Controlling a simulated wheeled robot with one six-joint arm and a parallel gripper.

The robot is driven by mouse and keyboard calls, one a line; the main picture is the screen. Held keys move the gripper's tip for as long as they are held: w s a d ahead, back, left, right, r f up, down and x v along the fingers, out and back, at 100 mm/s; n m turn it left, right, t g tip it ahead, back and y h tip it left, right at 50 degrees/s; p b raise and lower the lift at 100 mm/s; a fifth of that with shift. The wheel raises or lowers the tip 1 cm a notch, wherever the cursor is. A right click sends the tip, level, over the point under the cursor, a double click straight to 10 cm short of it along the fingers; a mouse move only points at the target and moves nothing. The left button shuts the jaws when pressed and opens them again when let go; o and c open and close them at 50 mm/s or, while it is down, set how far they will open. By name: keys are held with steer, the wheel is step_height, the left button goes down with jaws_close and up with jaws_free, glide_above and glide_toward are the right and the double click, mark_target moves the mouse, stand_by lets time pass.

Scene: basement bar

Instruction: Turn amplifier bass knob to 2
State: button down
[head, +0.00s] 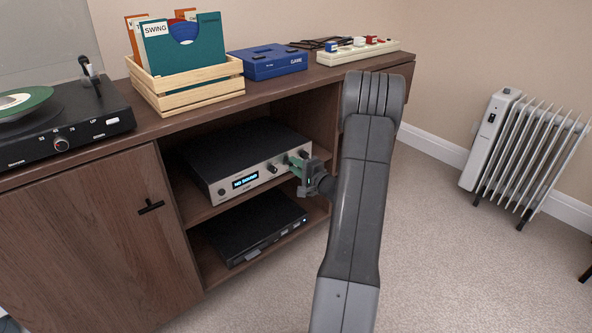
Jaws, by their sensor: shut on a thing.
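The amplifier (236,163) sits on the open upper shelf of the wooden cabinet. It has a black top, a silver front and a small lit display (245,181) that seems to read "NO SIGNAL". A dark knob (272,168) shows on the front, right of the display. My gripper (291,164) is at the right part of the amplifier's front, its greenish fingers shut on a knob there. The fingers hide most of that knob, so its label and setting cannot be read.
A black flat device (250,228) lies on the shelf below. A white radiator (520,150) stands at right. Carpet (450,260) is clear between.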

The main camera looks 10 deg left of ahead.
steer(key=shift+n, duration=1.2)
steer(key=c, duration=1.3)
jaws_free()
steer(key=p+v, duration=0.3)
steer(key=v, duration=1.1)
steer(key=shift+s+a, duration=0.1)
steer(key=shift+a, duration=0.05)
